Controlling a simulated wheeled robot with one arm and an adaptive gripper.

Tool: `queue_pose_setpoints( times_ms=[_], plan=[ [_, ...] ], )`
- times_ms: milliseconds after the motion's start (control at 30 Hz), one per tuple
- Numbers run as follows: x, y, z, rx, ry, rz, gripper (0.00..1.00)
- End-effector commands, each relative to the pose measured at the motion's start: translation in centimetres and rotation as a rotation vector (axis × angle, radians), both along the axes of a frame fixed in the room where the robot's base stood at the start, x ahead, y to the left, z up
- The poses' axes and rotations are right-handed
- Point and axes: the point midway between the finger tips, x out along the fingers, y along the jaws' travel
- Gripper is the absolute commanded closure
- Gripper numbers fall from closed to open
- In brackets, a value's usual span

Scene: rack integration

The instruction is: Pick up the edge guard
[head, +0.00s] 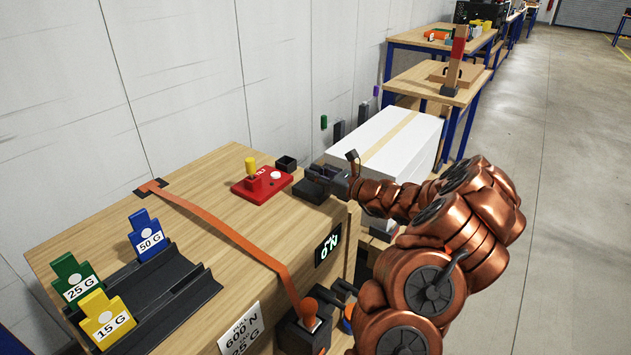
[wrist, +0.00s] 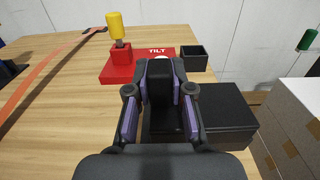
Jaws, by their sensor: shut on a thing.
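The edge guard appears to be the black angled piece (wrist: 158,88) between my gripper's purple-lined fingers in the wrist view. My gripper (wrist: 160,108) is shut on it. The piece's lower part is dark against the gripper, so I cannot tell whether it still touches the bench. In the head view my gripper (head: 334,180) is over the right far edge of the wooden bench, and the piece is hard to tell apart from it. A black block (wrist: 222,112) sits just right of the gripper in the wrist view.
A red TILT unit (wrist: 122,68) with a yellow-topped post stands just beyond the gripper, beside a small open black cup (wrist: 194,58). An orange strap (head: 232,233) crosses the bench (head: 95,217). Coloured tags (head: 101,315) stand in a black rack (head: 165,300). A white-topped box (head: 385,140) stands behind.

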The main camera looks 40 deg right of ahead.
Motion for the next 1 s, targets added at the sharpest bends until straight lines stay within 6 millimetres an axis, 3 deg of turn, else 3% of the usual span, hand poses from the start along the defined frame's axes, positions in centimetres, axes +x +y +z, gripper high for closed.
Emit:
queue_pose_setpoints(
  times_ms=[700,1000],
  plan=[
    [-11.7,1.5,1.0,0.0,0.0,-0.006,1.0],
    [-14.8,2.0,1.4,-0.001,0.0,-0.005,1.0]
  ],
)
